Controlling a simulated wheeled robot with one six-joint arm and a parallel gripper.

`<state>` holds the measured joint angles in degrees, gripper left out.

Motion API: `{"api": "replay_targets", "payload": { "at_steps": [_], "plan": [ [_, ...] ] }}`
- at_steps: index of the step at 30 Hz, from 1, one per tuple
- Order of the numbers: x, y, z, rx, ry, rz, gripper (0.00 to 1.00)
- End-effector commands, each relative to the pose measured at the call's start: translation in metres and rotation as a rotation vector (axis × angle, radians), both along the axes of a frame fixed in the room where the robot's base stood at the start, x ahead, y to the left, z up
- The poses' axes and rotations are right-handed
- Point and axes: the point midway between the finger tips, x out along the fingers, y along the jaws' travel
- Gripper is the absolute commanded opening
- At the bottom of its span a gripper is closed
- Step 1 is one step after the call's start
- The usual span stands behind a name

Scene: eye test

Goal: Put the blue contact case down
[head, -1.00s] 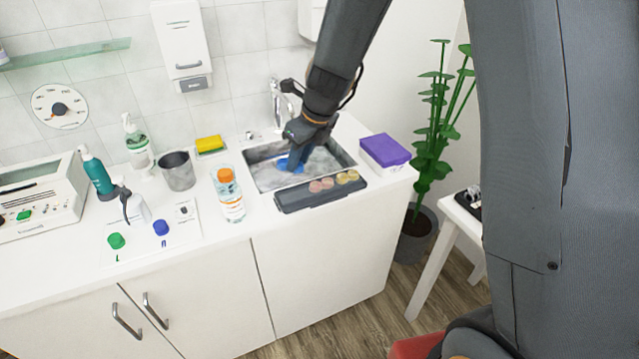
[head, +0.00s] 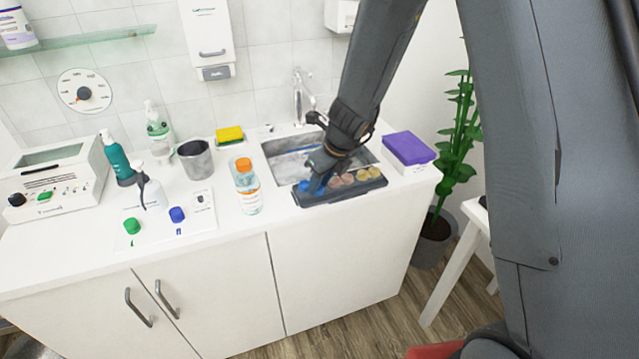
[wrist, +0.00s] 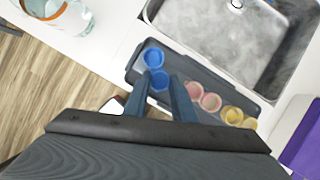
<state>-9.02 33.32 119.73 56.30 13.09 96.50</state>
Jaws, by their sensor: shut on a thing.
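The blue contact case (wrist: 154,57) shows two round blue wells in the wrist view. My gripper (wrist: 161,82) is shut on it, with one finger on each side. In the head view the case (head: 304,186) is at the left end of the dark grey tray (head: 338,197), below my gripper (head: 318,177). I cannot tell whether it touches the tray floor or hangs just above. A pink case (head: 341,180) and a yellow case (head: 368,173) lie in the tray to its right. The tray (wrist: 218,83) also shows in the wrist view.
The steel sink (head: 285,164) is right behind the tray. An orange-capped bottle (head: 247,188) stands close to the tray's left. A purple-lidded box (head: 408,150) is to the right. The counter's front edge is near the tray.

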Motion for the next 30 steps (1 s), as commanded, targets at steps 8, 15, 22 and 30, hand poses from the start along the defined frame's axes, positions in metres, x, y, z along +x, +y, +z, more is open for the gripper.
{"api": "replay_targets", "payload": {
  "at_steps": [8, 15, 22, 30],
  "plan": [
    [0.000, 0.000, -0.002, 0.000, 0.000, 0.000, 0.35],
    [0.000, 0.000, -0.002, 0.000, 0.000, 0.000, 0.42],
    [-0.001, -0.001, 0.006, 0.000, -0.002, 0.001, 0.42],
    [-0.016, -0.013, 0.054, 0.001, -0.005, 0.000, 0.42]
  ]
}}
